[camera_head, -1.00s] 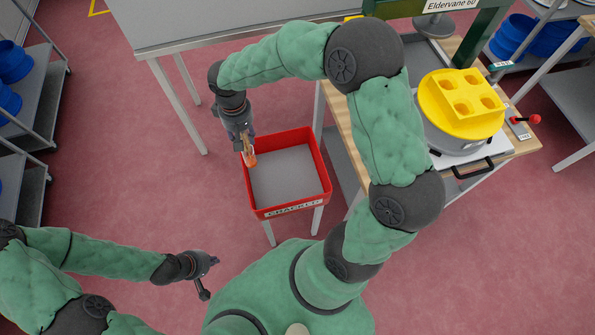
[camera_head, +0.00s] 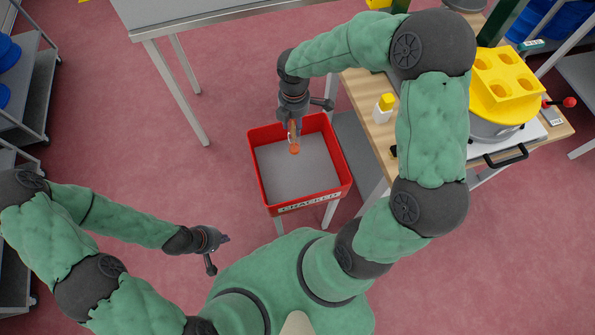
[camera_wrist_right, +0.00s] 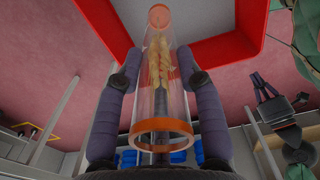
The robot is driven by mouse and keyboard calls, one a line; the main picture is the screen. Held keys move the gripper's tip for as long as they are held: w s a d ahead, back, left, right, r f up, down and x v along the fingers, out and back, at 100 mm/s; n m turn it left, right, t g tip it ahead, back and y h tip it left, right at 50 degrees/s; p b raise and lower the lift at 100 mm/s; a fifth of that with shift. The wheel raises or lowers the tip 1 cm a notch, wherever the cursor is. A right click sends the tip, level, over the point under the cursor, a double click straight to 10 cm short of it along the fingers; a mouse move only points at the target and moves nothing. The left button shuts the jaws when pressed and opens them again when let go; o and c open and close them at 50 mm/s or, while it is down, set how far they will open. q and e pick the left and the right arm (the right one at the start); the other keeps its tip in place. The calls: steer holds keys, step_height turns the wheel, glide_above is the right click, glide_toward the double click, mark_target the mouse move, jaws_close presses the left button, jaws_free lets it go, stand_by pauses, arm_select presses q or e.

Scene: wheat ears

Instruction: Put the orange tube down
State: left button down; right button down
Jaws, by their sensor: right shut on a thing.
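The orange tube (camera_head: 294,140) is clear with orange ends, and my right gripper (camera_head: 293,122) holds it above the red tray (camera_head: 347,178). In the right wrist view the tube (camera_wrist_right: 160,85) stands between the two fingers of my right gripper (camera_wrist_right: 158,82), with wheat ears (camera_wrist_right: 157,55) inside it. The tube's far end points toward the tray, whose red rim (camera_wrist_right: 215,52) shows there. The tray's visible floor is bare. My left gripper (camera_head: 219,250) is empty, low at the left, away from the tray; its finger gap is too small to judge.
A wooden bench (camera_head: 365,95) right of the tray bears a small yellow-capped bottle (camera_head: 384,108) and a yellow block with holes (camera_head: 507,75) on a grey drum. A grey table (camera_head: 215,18) stands behind. Shelving with blue items is at the far left.

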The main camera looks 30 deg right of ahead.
mark_target(295, 140)
steer(key=shift+d+f+n, duration=0.1)
steer(key=shift+f+n, duration=0.2)
steer(key=shift+f, duration=0.25)
step_height(295, 140, down, 9)
steer(key=b, duration=0.4)
steer(key=shift+f, duration=0.2)
steer(key=shift+r, duration=0.1)
steer(key=c, duration=0.8)
jaws_free()
step_height(295, 140, up, 12)
steer(key=p, duration=0.4)
